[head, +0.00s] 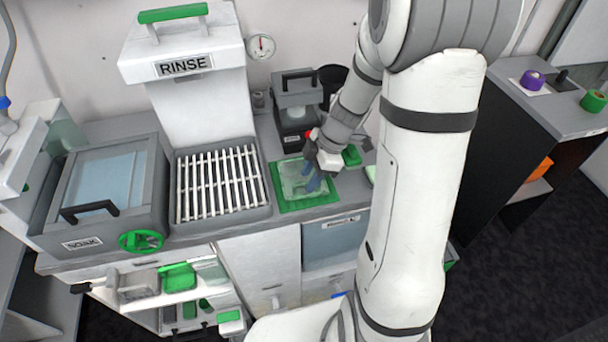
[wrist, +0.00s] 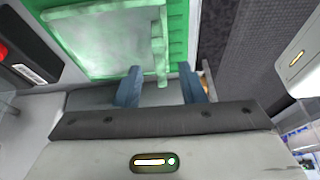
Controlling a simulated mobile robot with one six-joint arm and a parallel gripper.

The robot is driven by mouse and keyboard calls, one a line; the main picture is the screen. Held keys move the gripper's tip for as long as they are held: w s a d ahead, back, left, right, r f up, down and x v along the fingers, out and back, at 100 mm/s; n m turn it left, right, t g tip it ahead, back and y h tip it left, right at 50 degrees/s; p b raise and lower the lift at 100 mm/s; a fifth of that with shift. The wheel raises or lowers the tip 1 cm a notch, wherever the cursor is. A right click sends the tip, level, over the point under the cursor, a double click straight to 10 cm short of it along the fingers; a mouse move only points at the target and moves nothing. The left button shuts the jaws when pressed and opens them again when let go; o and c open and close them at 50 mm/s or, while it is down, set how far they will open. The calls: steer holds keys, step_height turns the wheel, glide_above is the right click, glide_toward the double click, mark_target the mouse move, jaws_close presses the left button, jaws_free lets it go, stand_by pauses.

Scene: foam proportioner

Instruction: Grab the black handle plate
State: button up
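My gripper (head: 318,178) reaches down over the green tray (head: 293,206) on the counter, its blue fingers above a clear, pale-green plate (head: 292,180). In the wrist view the fingers (wrist: 160,88) are apart. The end of a pale-green bar on the clear plate (wrist: 105,38) shows between them, with gaps at both sides. I cannot tell for sure which thing is the black handle plate. Black handles show on the grey block (head: 297,98) behind the tray, on the SOAK box lid (head: 90,211), and at the left of a grey piece (head: 133,286) on the lower shelf. My gripper touches none of these.
The RINSE unit (head: 187,70) with its slatted rack (head: 222,185) stands left of the green tray. A green wheel (head: 141,241) sticks out of the SOAK box. A small green block (head: 351,156) is right of my gripper. A dark cabinet (head: 540,120) stands at right.

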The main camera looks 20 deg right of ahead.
steer(key=shift+a+f, duration=0.25)
steer(key=shift+f, duration=0.35)
steer(key=shift+c, duration=0.6)
jaws_close()
stand_by(0.4)
